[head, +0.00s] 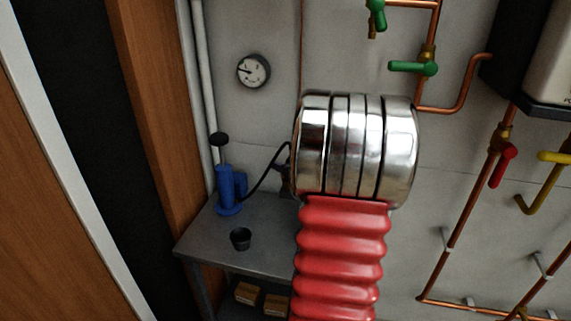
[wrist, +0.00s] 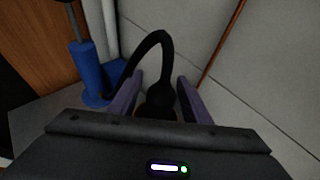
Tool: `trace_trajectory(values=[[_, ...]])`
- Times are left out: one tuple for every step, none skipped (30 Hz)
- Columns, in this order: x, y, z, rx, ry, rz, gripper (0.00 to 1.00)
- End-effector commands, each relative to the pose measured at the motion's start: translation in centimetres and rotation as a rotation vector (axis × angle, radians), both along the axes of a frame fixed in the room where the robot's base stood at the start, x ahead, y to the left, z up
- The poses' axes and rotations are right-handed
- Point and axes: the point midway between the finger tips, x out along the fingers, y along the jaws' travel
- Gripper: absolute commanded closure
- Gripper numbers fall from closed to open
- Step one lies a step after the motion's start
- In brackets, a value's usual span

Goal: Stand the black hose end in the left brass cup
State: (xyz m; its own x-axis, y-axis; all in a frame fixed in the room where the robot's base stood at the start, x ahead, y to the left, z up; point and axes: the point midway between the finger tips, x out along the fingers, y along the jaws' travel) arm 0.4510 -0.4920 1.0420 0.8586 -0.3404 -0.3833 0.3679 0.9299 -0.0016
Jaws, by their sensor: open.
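The black hose (wrist: 150,42) leaves the blue pump (wrist: 88,68), arches up and comes down to its thick black end (wrist: 158,104) in the wrist view. My gripper (wrist: 159,78) is open, with its purple fingers on either side of the hose end. A small brownish edge shows beside the bottom of the hose end; I cannot tell whether it is a brass cup's rim. My gripper's dark body hides what lies lower. In the head view the hose (head: 264,172) runs from the pump (head: 228,190) to behind my arm, which hides most of the gripper.
The grey bench (head: 205,237) stands against the wall with a small dark pot (head: 240,239) near its front. Cardboard boxes (head: 248,294) lie on a shelf below. A gauge (head: 253,71) and copper pipes (head: 458,210) are on the wall. A wooden post (head: 155,110) stands at left.

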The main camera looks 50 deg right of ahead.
Motion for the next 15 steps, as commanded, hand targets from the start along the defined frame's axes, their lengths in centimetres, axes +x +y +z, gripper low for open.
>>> trace_trajectory(values=[[0.0,0.0,0.1,0.000,0.000,0.000,0.56],[0.0,0.0,0.1,-0.001,0.000,0.000,0.56],[0.0,0.0,0.2,-0.001,-0.001,0.000,0.56],[0.0,0.0,0.4,-0.001,-0.001,0.000,0.56],[0.0,0.0,0.5,-0.001,-0.001,0.000,0.56],[-0.1,0.0,0.7,-0.001,-0.001,-0.001,0.56],[-0.4,0.1,0.8,-0.001,-0.001,-0.002,0.56],[-0.6,0.2,0.9,-0.001,-0.001,-0.002,0.56],[-1.0,0.3,1.0,-0.001,-0.001,-0.002,0.56],[-1.3,0.4,1.2,-0.001,-0.001,-0.002,0.56],[-1.6,0.5,1.3,-0.002,0.000,-0.001,0.56],[-2.1,0.7,1.5,-0.001,-0.001,-0.002,0.56],[-2.4,0.9,1.7,-0.001,-0.001,-0.003,0.56],[-2.8,1.0,1.9,-0.001,-0.001,-0.003,0.56],[-3.4,1.2,2.1,-0.001,-0.001,-0.003,0.56]])
